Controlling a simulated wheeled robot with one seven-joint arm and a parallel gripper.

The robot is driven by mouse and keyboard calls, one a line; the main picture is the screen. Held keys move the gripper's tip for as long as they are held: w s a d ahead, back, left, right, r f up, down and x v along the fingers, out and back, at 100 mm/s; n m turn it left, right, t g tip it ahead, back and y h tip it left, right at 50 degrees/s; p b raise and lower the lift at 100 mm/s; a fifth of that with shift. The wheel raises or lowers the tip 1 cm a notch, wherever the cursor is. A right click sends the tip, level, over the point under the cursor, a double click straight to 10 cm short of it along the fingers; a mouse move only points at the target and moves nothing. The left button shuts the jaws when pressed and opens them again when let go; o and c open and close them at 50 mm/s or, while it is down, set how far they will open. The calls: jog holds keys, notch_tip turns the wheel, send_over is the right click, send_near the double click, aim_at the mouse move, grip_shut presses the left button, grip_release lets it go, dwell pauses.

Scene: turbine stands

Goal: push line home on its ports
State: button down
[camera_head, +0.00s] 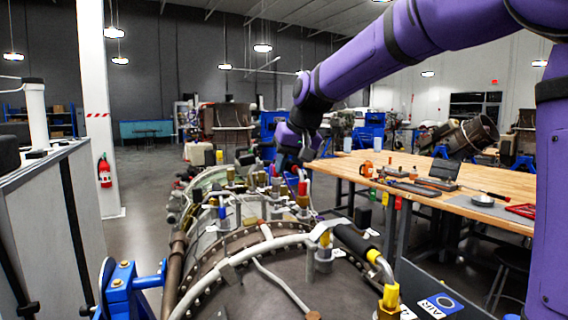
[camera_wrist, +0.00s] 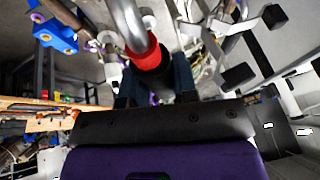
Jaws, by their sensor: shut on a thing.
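My gripper (camera_head: 302,152) is over the engine, at the middle of the head view, and its fingers look small and dark there. In the wrist view my gripper (camera_wrist: 155,78) is shut on a line (camera_wrist: 127,22), with one dark finger on each side of its black sleeve. The line is a bent silver tube with a red collar just above the sleeve. Its ends and the ports under them are hidden or too unclear to tell, so I cannot see how it is seated. In the head view a red fitting (camera_head: 302,188) shows just below my gripper.
The engine casing (camera_head: 262,282) carries several pipes and capped fittings. A silver pipe with a black sleeve (camera_head: 355,240) and yellow end (camera_head: 390,296) crosses its near side. A wooden workbench (camera_head: 350,164) with tools stands right. A grey cabinet (camera_head: 40,215) stands left.

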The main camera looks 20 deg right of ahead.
jog(key=shift+f, duration=2.35)
jog(key=shift+f, duration=0.75)
jog(key=shift+s+f, duration=0.25)
jog(key=shift+f, duration=0.4)
jog(key=shift+f, duration=0.15)
jog(key=c, duration=1.2)
grip_release()
jog(key=shift+c, duration=0.2)
jog(key=o, duration=0.4)
jog(key=shift+w+f, duration=0.15)
jog(key=shift+w, duration=0.05)
jog(key=shift+c, duration=0.2)
jog(key=shift+o, duration=1.2)
jog(key=shift+r, duration=0.25)
jog(key=shift+s+r, duration=0.1)
